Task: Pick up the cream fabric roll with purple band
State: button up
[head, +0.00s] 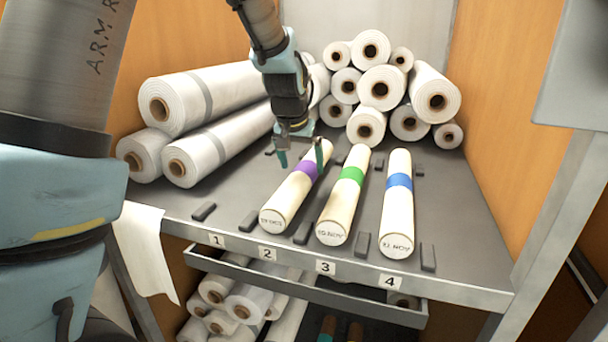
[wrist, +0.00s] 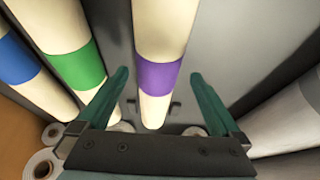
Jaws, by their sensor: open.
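The cream fabric roll with the purple band (head: 296,189) lies on the grey shelf, leftmost of three cream rolls, its labelled end toward the front edge. It also shows in the wrist view (wrist: 160,76), running between the two fingers near its purple band. My gripper (head: 300,158) is open above the roll's far half, near the purple band. In the wrist view my gripper (wrist: 160,88) has its green fingers apart, one on each side of the roll, with visible gaps and no grip on it. How far the fingertips reach down beside the roll is hard to tell.
The green-banded roll (head: 345,196) and blue-banded roll (head: 398,205) lie to the right. Large white rolls (head: 210,95) lie at left, and more are stacked (head: 380,88) at the back. Small dark blocks (head: 204,211) and number labels line the front edge above an open drawer (head: 300,290).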

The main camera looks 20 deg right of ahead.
aim_at(303, 167)
jog(key=shift+p+x, duration=0.55)
jog(key=shift+x, duration=1.55)
jog(key=shift+s, duration=0.1)
grip_shut()
